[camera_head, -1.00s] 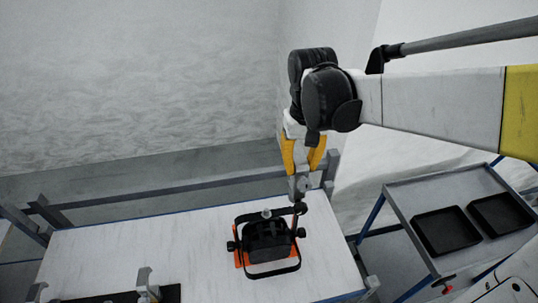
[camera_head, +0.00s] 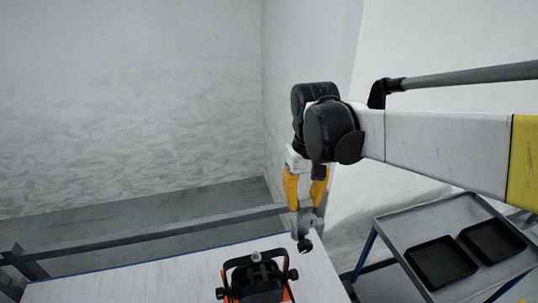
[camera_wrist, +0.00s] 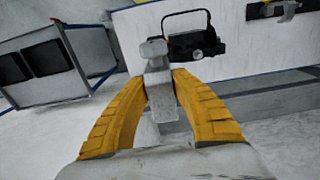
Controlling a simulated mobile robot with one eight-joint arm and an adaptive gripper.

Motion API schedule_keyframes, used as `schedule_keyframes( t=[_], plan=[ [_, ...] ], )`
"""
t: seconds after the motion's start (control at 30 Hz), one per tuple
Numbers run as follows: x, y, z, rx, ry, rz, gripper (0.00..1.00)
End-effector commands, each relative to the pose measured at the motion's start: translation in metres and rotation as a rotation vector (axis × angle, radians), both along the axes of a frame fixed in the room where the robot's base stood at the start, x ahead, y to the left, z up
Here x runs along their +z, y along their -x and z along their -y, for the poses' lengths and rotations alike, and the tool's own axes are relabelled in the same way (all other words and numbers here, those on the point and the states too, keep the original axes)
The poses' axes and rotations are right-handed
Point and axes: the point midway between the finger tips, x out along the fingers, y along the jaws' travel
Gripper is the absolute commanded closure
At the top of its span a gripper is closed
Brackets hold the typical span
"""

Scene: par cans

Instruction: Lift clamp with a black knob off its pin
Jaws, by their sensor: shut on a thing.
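My gripper (camera_head: 305,204) has yellow fingers and is shut on the grey clamp (camera_head: 305,222). The clamp's black knob (camera_head: 304,244) hangs below the fingertips in the head view. In the wrist view the clamp (camera_wrist: 155,53) sticks out from between the two fingers. A black par can (camera_head: 256,280) with orange parts and a black yoke is on the white table, left of and below the clamp in the head view. The clamp looks apart from it. The par can also shows in the wrist view (camera_wrist: 192,43). I cannot make out the pin.
The white table (camera_head: 130,284) has a blue edge and a grey rail (camera_head: 150,235) behind it. A grey cart (camera_head: 400,235) with two black trays (camera_head: 442,262) stands on the right. A dark plate with fittings (camera_wrist: 272,9) shows at the wrist view's upper right.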

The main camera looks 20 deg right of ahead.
Motion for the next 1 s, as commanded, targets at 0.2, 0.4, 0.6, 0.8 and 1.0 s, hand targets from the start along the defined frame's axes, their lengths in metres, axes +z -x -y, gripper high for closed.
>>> schedule_keyframes(
  t=[0.2, 0.4, 0.6, 0.8, 1.0],
  plan=[
    [-0.011, 0.0, 0.0, 0.0, 0.0, 0.0, 1.0],
    [-0.02, 0.0, 0.0, 0.0, 0.0, 0.0, 1.0],
    [-0.029, 0.0, 0.0, 0.0, 0.0, 0.0, 1.0],
    [-0.038, 0.0, 0.0, 0.0, 0.0, 0.0, 1.0],
    [-0.047, 0.0, 0.0, 0.0, 0.0, 0.0, 1.0]
  ],
)
